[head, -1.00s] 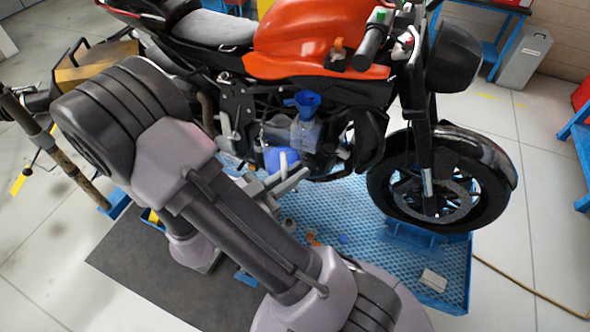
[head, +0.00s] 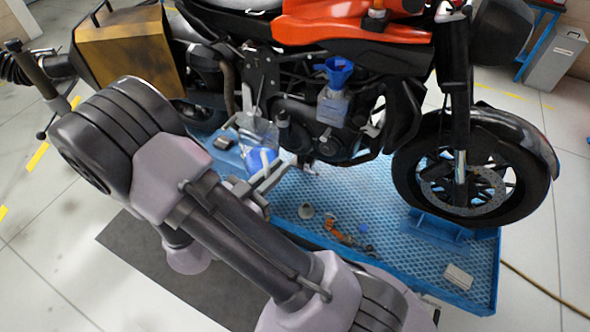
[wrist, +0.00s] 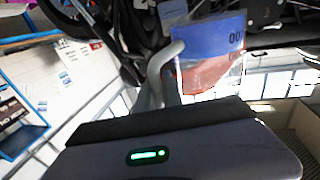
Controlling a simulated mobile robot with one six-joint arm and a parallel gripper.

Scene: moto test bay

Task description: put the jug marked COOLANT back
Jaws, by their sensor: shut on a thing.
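My gripper (head: 268,178) is shut on a clear jug with blue on it (head: 262,158), held above the blue platform beside the motorcycle's lower engine. In the wrist view the jug (wrist: 210,45) shows a blue label with part of its marking, "00", and a reddish patch beneath. The full word cannot be read. My arm partly hides the grip in the head view. A clear bottle (head: 332,108) with a blue funnel (head: 336,70) on top is at the engine's side.
The orange motorcycle (head: 350,35) stands on a blue mesh platform (head: 385,250). Small parts lie on it: a pale round piece (head: 307,211), an orange piece (head: 333,228) and a white box (head: 458,276). A dark mat (head: 170,270) lies in front.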

